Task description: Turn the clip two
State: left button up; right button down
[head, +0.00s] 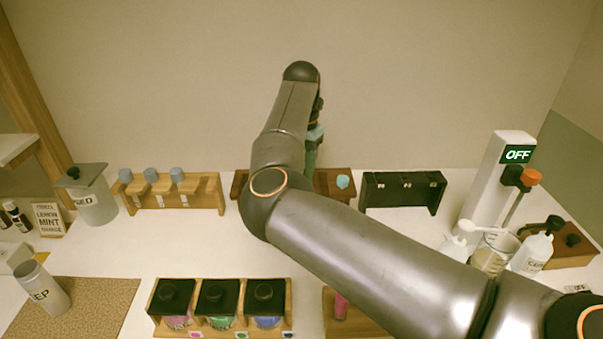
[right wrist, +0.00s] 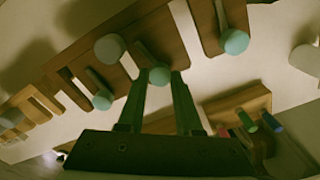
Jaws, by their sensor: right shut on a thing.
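The brown rack (head: 240,184) stands at the back middle, largely hidden behind my right arm in the head view. One teal clip knob (head: 343,182) shows at its right part. In the right wrist view, the brown rack (right wrist: 205,20) carries clips with round knobs. My right gripper (right wrist: 159,80) is shut on a teal-knobbed clip (right wrist: 159,75), with its knob between the fingertips. Another teal knob (right wrist: 234,41) is to the right. I cannot tell which clip is number two. My left gripper is not in view.
A light wooden rack (head: 150,197) with blue-grey knobs is left of the brown rack, a black rack (head: 402,193) right. A jar rack (head: 216,305) stands in front. A white device reading OFF (head: 500,175), a beaker (head: 494,255) and bottles are at right. White table between racks is clear.

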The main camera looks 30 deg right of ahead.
jog(key=shift+r+m, duration=0.1)
jog(key=shift+m, duration=1.2)
jog(key=c, duration=0.6)
grip_release()
notch_tip(320, 180, up, 12)
jog(key=shift+r+b, duration=0.2)
jog(key=shift+b, duration=0.25)
